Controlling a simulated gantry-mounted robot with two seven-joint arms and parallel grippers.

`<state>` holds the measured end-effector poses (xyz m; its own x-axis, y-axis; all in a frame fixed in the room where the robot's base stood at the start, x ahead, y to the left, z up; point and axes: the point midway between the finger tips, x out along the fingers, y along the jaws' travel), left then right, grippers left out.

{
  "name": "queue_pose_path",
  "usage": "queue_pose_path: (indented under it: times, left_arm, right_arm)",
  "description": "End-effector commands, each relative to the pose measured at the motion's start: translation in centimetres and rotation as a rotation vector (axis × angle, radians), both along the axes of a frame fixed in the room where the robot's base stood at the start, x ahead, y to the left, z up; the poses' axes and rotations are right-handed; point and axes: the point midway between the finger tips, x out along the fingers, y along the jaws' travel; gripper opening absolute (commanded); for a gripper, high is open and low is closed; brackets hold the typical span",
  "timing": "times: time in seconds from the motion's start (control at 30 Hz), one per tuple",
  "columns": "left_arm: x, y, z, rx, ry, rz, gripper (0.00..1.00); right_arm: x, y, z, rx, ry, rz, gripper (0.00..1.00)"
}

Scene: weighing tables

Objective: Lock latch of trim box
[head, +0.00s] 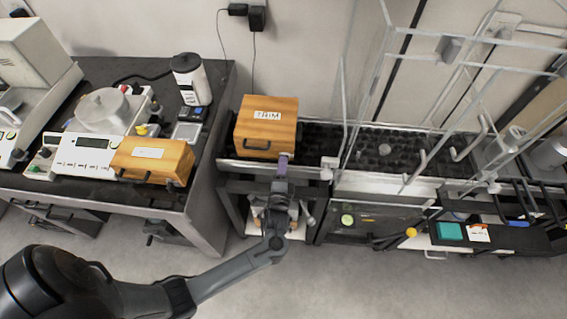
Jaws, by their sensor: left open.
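The trim box (268,135) is a wooden box with a white "TRIM" label and a dark handle on its front. It stands on the dark bench at the middle of the head view. My left gripper (283,165) is at the lower right corner of the box's front, at the bench edge. It is open. A small grey-purple piece shows at its tip; I cannot tell whether that is the latch or a fingertip. The latch is not clearly visible, and contact cannot be told. My right gripper is not in view.
A second wooden box (150,166) lies on the left table beside a white weighing device (85,152) and a white canister (190,80). A clear-walled enclosure (400,100) stands to the right. A shelf with small coloured items is at lower right. The floor in front is clear.

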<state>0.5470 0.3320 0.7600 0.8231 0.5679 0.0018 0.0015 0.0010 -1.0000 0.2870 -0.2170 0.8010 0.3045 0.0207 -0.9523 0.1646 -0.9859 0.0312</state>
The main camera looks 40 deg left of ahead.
Motion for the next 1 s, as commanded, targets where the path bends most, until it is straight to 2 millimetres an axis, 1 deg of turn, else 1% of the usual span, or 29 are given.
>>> queue_pose_path:
  times: [0.1,0.23,0.6,0.87,1.0]
  left_arm:
    - [1.1,0.7,-0.1,0.000,0.000,-0.001,0.40]
    - [1.8,1.2,-0.1,-0.001,0.001,-0.001,0.40]
    - [2.1,1.4,0.0,-0.001,0.001,-0.001,0.40]
    - [2.1,1.4,0.0,-0.001,0.001,-0.001,0.01]
    - [2.1,1.4,0.0,-0.001,0.001,-0.001,0.00]
  right_arm:
    - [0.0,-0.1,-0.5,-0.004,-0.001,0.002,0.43]
    - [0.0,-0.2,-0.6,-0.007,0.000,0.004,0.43]
    - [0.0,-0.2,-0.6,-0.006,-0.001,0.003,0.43]
    - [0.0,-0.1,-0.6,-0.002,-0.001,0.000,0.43]
    - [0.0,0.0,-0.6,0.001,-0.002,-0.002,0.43]
